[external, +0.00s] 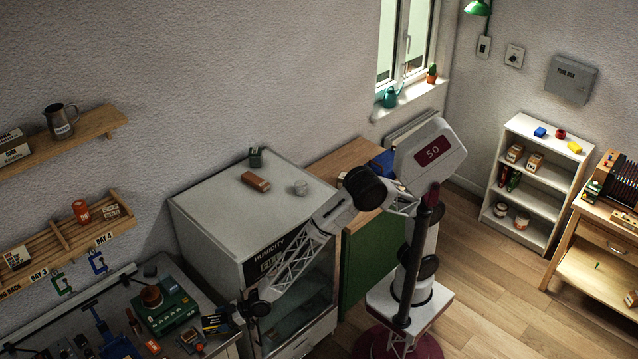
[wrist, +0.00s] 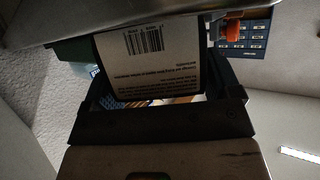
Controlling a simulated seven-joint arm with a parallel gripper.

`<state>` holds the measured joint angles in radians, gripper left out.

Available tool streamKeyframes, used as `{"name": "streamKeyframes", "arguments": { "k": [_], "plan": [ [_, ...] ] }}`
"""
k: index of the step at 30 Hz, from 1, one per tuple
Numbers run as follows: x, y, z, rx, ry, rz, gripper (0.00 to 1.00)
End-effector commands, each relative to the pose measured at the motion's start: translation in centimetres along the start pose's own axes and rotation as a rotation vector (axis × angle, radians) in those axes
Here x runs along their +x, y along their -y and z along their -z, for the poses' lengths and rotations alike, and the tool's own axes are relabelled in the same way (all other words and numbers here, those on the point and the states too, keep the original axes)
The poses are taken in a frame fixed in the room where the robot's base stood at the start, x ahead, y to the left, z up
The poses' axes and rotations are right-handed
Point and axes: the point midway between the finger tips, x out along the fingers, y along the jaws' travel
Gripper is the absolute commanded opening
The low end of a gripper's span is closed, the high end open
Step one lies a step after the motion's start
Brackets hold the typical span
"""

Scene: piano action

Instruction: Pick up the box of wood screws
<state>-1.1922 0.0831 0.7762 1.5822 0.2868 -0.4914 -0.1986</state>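A small box (external: 215,323) with dark and yellow faces sits at the right end of the workbench in the external view; I cannot read its name. My gripper (external: 238,314) is low over that end, right at the box. In the wrist view a box with a white label, barcode and small print (wrist: 152,58) fills the space between the fingers of my gripper (wrist: 155,85). The fingers stand apart, one on each side of it. I cannot tell whether they touch it. The box's underside and far faces are hidden.
The workbench holds a green machine (external: 168,312), a blue tool (external: 112,340) and other small items left of my gripper. The humidity cabinet (external: 240,215) stands close behind my forearm. A shelf rack (external: 75,237) hangs above the bench. An orange item (wrist: 232,27) shows in the wrist view.

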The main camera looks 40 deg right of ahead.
Motion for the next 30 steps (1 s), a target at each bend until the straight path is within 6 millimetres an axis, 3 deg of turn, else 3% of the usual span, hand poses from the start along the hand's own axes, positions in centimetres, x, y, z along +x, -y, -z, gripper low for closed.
{"name": "streamKeyframes", "arguments": {
  "k": [1, 9, 20, 30],
  "plan": [
    [0.0, 0.0, 0.0, 0.0, 0.0, 0.0, 0.76],
    [0.0, 0.0, 0.0, 0.0, 0.0, 0.0, 0.34],
    [-0.1, 0.0, 0.5, 0.0, -0.003, 0.0, 0.34],
    [-1.4, 0.0, 3.4, 0.0, -0.003, 0.0, 0.34]
  ]
}}
